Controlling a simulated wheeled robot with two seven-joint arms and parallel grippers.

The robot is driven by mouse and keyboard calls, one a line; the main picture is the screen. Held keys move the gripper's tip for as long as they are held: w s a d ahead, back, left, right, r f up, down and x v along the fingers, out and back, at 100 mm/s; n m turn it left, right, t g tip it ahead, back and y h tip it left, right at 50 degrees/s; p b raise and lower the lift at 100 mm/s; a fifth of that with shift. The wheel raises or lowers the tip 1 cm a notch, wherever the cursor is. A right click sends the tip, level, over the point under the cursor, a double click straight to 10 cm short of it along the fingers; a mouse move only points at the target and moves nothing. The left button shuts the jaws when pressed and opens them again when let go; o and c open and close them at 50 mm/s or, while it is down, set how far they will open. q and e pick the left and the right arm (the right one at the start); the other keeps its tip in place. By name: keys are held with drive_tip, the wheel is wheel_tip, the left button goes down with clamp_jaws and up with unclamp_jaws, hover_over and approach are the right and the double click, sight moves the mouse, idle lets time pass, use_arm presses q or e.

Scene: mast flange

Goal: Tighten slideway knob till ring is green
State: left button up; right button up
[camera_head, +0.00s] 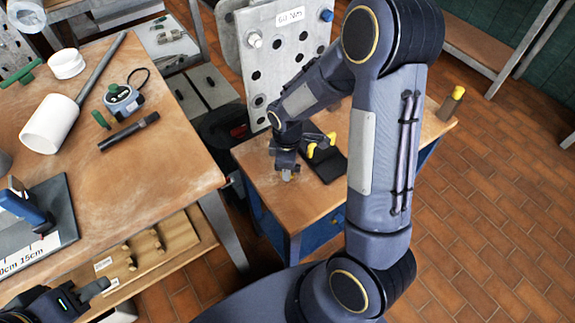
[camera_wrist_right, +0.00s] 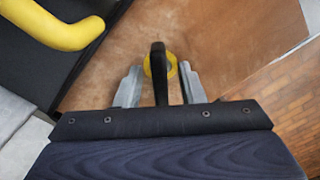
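In the right wrist view, a narrow black knob or handle (camera_wrist_right: 159,80) stands between my right fingers, with a yellow ring (camera_wrist_right: 171,66) showing around its far part; no green shows on it. My right gripper (camera_wrist_right: 160,84) is open, with one grey finger on each side and small visible gaps to the black part. In the head view my right gripper (camera_head: 287,172) points down at the wooden top of the blue cabinet (camera_head: 300,205); the knob is hidden there. My left gripper (camera_head: 100,297) is at the lower left, partly out of frame, its opening unclear.
A black plate (camera_head: 329,170) with a yellow bent handle (camera_head: 318,146) lies beside my right gripper. A perforated panel (camera_head: 285,45) stands behind. The left workbench (camera_head: 160,175) holds a white mallet (camera_head: 50,122), a tape measure (camera_head: 123,99) and a blue device (camera_head: 25,210).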

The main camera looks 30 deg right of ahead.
wheel_tip(320, 180, up, 5)
drive_tip(key=p, duration=0.4)
drive_tip(key=shift+r, duration=0.1)
idle(0.4)
